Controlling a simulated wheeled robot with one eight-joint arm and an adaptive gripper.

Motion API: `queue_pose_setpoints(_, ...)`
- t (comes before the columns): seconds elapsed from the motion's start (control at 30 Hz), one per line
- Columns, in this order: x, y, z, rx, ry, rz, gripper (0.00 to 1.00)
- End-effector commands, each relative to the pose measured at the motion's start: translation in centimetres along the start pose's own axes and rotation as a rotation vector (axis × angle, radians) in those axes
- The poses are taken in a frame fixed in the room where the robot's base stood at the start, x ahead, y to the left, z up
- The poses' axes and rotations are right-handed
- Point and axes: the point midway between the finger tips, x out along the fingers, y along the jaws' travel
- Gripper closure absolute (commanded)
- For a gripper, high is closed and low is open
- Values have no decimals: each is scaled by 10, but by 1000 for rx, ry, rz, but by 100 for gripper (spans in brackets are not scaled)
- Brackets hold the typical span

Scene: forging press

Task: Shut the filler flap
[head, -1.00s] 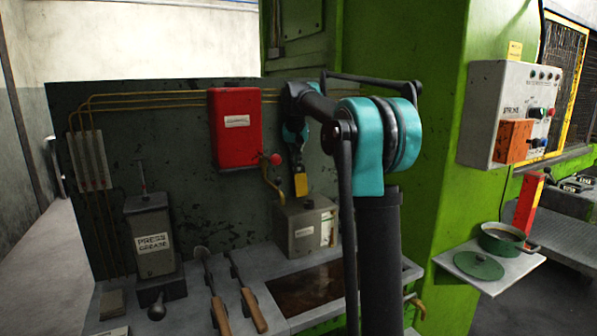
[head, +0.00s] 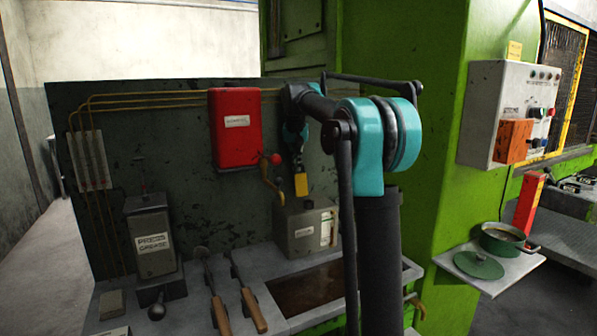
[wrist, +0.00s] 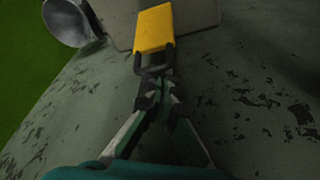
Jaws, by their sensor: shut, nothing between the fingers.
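The yellow filler flap (head: 301,184) stands up at the top of the grey box (head: 303,232) on the bench, so it looks open. In the wrist view the flap (wrist: 154,28) is a yellow plate just beyond my fingertips, against the grey box (wrist: 205,12). My gripper (wrist: 154,76) is shut and empty, its tips close to the flap's near edge. I cannot tell whether they touch it. In the head view my gripper (head: 297,168) is small and dark, just above the flap. The flap's hinge is not clear.
A red box (head: 236,128) and a lever with a red knob (head: 276,160) are on the back panel, left of my wrist. A grease pump (head: 150,240) and wooden-handled tools (head: 221,317) are on the bench. The green press column (head: 435,150) rises at right.

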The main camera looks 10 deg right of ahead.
Motion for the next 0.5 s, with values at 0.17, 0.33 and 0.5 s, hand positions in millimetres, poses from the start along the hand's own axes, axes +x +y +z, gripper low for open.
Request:
queue_pose_setpoints(0.17, 0, 0, 0, 0, 0, 0, 100)
queue_pose_setpoints(0.33, 0, 0, 0, 0, 0, 0, 100)
queue_pose_setpoints(0.5, -1, 3, 5, 0, 0, 0, 100)
